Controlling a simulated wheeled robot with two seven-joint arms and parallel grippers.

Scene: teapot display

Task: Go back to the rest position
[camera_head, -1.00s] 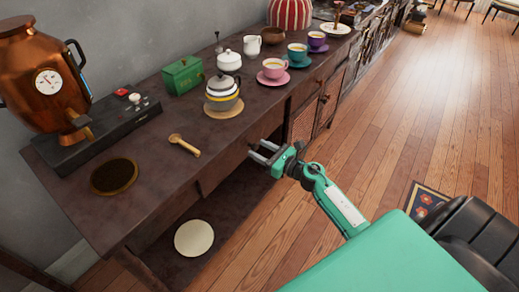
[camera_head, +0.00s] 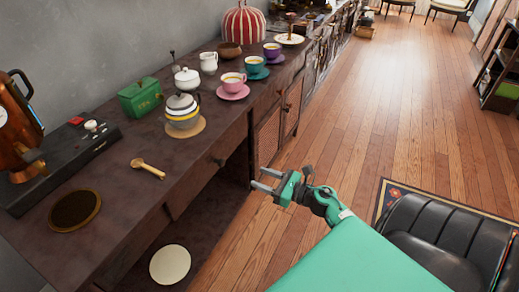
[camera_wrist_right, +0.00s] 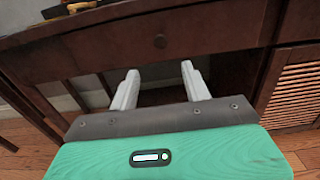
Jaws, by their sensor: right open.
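My right gripper (camera_head: 266,180) is open and empty in the head view. It hangs in front of the sideboard (camera_head: 120,215), over the wooden floor, apart from everything on the top. In the right wrist view its two grey fingers (camera_wrist_right: 160,88) are spread apart with nothing between them. They point at the sideboard's dark front (camera_wrist_right: 150,40). My left gripper is in neither view.
A striped teapot (camera_head: 183,110) on a round mat, a green box (camera_head: 140,97), a wooden spoon (camera_head: 147,168) and several cups stand on the sideboard. A black chair (camera_head: 440,235) is at the right. Open floor (camera_head: 370,110) lies beyond.

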